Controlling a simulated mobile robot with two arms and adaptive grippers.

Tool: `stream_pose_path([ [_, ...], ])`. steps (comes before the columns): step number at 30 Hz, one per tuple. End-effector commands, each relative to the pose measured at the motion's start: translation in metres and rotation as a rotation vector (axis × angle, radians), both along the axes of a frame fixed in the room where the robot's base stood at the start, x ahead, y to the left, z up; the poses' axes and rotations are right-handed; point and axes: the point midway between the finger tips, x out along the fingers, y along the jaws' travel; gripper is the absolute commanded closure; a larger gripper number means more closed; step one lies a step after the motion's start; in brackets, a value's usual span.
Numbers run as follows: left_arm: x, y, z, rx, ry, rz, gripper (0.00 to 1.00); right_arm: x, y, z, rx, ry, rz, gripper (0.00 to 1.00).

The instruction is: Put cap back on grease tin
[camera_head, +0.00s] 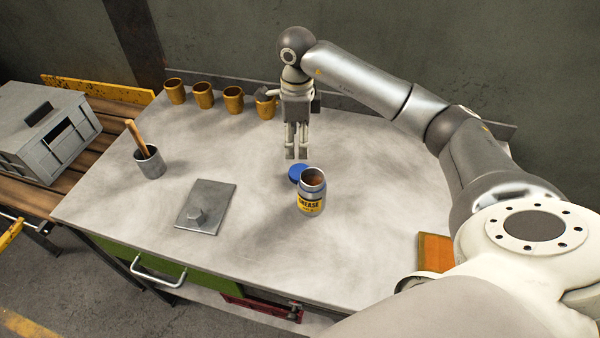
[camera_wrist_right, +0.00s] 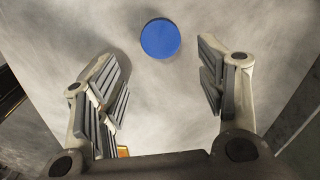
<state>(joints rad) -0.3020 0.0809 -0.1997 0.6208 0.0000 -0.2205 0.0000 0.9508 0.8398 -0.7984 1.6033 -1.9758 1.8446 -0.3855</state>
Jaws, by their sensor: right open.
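The grease tin (camera_head: 312,196) stands upright and uncapped on the workbench, with brown grease visible inside its open top. Its blue cap (camera_head: 298,172) lies flat on the bench just behind and left of the tin, partly hidden by it. In the right wrist view the cap (camera_wrist_right: 160,38) is a plain blue disc ahead of the fingers, with nothing between them. My right gripper (camera_head: 297,154) points down above the bench, just behind the cap; it is open and empty. Its spread fingers also show in the right wrist view (camera_wrist_right: 163,92). My left gripper is not in view.
The workbench (camera_head: 250,215) has several brown mugs (camera_head: 203,95) along the back edge. A grey pot with a wooden handle (camera_head: 149,162) and a metal plate with a knob (camera_head: 206,207) lie to the left. An orange item (camera_head: 435,252) lies at the right. The bench's middle is mostly clear.

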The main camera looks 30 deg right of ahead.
Motion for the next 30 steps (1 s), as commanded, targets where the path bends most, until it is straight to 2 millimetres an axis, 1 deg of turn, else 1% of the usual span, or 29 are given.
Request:
stream_pose_path([
  [3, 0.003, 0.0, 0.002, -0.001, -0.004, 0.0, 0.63, -0.001, 0.0, -0.008, 0.0, 0.004, 0.0, 0.36],
  [9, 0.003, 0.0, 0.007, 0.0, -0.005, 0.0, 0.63, -0.001, 0.0, -0.039, 0.001, 0.006, -0.001, 0.36],
  [12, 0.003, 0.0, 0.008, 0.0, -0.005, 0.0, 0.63, -0.001, 0.0, -0.05, 0.0, 0.003, 0.0, 0.36],
  [15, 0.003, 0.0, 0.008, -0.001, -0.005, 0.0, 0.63, -0.001, 0.0, -0.056, 0.001, 0.001, 0.0, 0.36],
  [25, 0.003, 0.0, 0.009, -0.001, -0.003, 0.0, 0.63, -0.001, 0.0, -0.058, 0.0, 0.001, 0.0, 0.36],
  [27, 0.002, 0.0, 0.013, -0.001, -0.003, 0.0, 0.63, -0.002, -0.001, -0.064, -0.001, 0.004, -0.001, 0.36],
  [30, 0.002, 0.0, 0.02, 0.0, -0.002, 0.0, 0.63, -0.003, -0.002, -0.077, 0.001, 0.005, 0.0, 0.36],
])
